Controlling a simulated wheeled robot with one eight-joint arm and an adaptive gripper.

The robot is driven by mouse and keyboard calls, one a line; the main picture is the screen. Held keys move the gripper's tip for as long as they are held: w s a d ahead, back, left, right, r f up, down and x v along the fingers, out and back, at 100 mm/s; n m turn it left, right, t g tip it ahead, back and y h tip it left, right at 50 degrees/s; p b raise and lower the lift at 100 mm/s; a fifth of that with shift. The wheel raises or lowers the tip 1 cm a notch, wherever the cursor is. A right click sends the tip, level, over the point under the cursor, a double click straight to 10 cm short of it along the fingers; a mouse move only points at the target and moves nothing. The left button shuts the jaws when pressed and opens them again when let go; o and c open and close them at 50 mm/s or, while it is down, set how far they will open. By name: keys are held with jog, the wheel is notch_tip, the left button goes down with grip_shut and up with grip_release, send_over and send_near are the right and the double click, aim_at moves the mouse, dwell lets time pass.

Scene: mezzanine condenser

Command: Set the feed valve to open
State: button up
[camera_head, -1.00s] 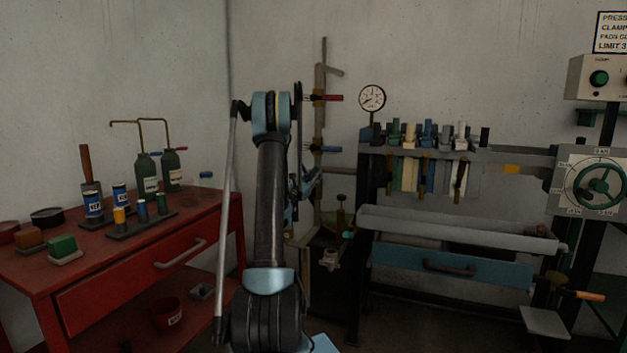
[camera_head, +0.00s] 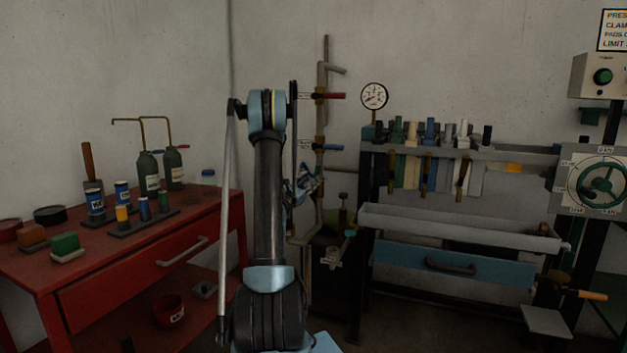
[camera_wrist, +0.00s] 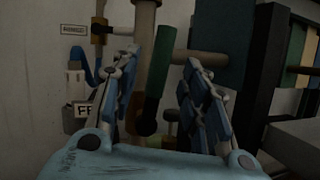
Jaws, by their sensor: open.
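In the head view my gripper (camera_head: 306,184) is beside the pipe stand (camera_head: 321,115), partly hidden by my arm. The green handle cannot be made out there.
The pipe stand also carries a red lever (camera_head: 332,96) and a blue lever (camera_head: 330,147). A rack bench (camera_head: 455,218) stands close on the right. A red table (camera_head: 120,275) with bottles and cans stands at left.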

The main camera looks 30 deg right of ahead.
jog(key=v, duration=0.6)
jog(key=shift+a, duration=0.2)
jog(key=shift+s, duration=0.1)
